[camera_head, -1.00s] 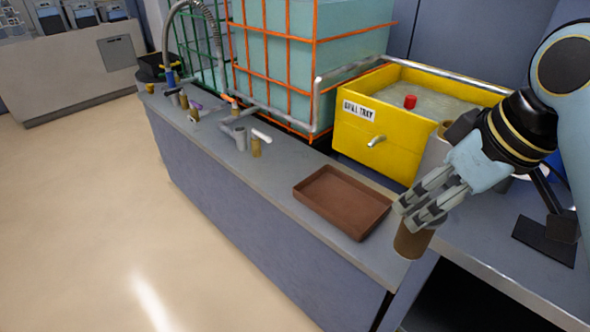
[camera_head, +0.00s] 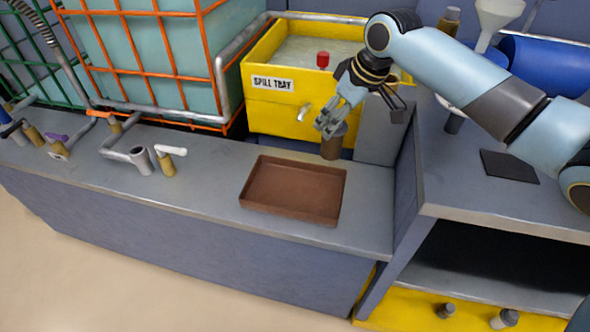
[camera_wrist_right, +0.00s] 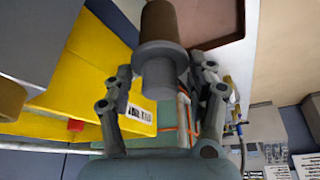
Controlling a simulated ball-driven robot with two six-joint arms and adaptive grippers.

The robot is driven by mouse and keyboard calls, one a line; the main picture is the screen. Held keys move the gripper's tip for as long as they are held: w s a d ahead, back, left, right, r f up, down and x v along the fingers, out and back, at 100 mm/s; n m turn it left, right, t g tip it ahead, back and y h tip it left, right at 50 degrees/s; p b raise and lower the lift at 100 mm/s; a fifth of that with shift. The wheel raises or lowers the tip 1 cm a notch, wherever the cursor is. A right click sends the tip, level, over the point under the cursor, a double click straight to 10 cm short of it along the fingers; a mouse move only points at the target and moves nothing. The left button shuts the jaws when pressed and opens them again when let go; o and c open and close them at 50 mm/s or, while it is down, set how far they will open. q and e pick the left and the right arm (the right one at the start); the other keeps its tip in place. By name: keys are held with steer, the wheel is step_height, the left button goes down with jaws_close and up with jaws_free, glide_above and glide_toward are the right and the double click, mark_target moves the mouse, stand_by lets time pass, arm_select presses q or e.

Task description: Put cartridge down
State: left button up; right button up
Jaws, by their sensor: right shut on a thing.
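The cartridge is a brown cylinder (camera_head: 332,147) with a grey collar and neck. It also shows in the right wrist view (camera_wrist_right: 160,22), with its neck between the fingers. My right gripper (camera_head: 332,127) is shut on it. In the head view the cartridge appears just behind the back right corner of a shallow brown tray (camera_head: 290,188) on the counter. I cannot tell whether its base touches the counter. The tray looks empty and also shows in the right wrist view (camera_wrist_right: 212,20). My left gripper is not in view.
The yellow spill tray (camera_head: 262,112) stands close behind, with a tap and a red cap (camera_head: 323,60). A caged tank (camera_head: 145,60) and several valves (camera_head: 168,160) are to the left. A grey block (camera_head: 382,135) is right of the cartridge. The counter has free room around the brown tray.

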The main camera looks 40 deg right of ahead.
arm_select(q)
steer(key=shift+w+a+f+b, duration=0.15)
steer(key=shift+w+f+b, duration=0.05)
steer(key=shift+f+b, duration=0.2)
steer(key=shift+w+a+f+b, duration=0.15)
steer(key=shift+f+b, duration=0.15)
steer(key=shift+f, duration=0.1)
arm_select(e)
steer(key=w+a+f, duration=0.2)
steer(key=a+f, duration=0.6)
steer(key=f, duration=0.1)
steer(key=shift+w+a, duration=0.15)
steer(key=shift+a, duration=0.2)
steer(key=shift+f, duration=0.15)
steer(key=o, duration=0.9)
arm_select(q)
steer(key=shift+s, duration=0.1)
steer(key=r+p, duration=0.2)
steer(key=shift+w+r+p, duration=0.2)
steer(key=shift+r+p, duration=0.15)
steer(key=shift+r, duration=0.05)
arm_select(e)
steer(key=v, duration=1.2)
